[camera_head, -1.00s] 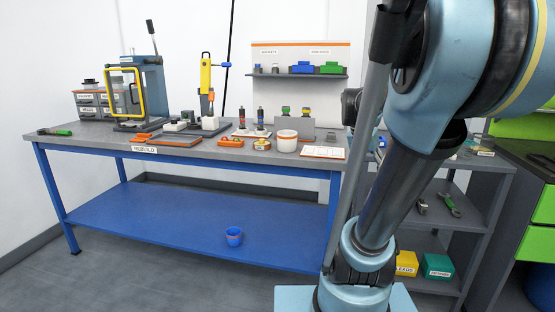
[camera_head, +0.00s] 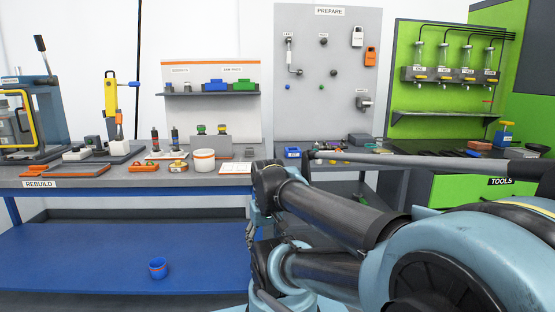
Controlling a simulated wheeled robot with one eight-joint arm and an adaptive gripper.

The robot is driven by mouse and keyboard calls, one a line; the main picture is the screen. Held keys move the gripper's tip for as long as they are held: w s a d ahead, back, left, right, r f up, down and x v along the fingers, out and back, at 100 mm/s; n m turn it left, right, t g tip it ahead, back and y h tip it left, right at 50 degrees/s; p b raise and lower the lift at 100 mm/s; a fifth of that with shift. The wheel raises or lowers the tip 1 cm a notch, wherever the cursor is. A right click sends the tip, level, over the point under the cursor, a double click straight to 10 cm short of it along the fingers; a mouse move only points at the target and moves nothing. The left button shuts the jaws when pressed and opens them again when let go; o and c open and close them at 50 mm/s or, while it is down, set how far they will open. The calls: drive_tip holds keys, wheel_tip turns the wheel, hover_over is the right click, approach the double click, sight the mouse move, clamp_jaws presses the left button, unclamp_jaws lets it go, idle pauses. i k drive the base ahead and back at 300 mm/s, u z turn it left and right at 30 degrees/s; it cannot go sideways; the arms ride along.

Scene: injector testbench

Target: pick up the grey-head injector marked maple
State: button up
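Two slim, dark upright parts that look like injectors, a left one (camera_head: 155,141) and a right one (camera_head: 175,138), stand on a small pale mat on the rebuild bench. Just right of them, a grey block (camera_head: 212,146) carries one green-topped part (camera_head: 201,129) and one yellow-topped part (camera_head: 222,129). I cannot make out a grey head or a maple mark on any of them. My arm fills the lower right of the view, folded in front of the bench's right end. I cannot pick out my gripper's fingers.
The rebuild bench (camera_head: 110,192) holds an orange tray (camera_head: 143,166), a white tub (camera_head: 204,161), a brass ring (camera_head: 178,167) and a yellow press (camera_head: 111,95). A wall shelf (camera_head: 212,94) carries blue and green bins. A blue cup (camera_head: 157,267) sits on the lower shelf.

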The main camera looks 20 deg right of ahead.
sight(324, 147)
drive_tip(key=z, duration=0.05)
drive_tip(key=k, duration=0.5)
drive_tip(key=z, duration=1.75)
drive_tip(key=i, duration=1)
drive_tip(key=u, duration=0.9)
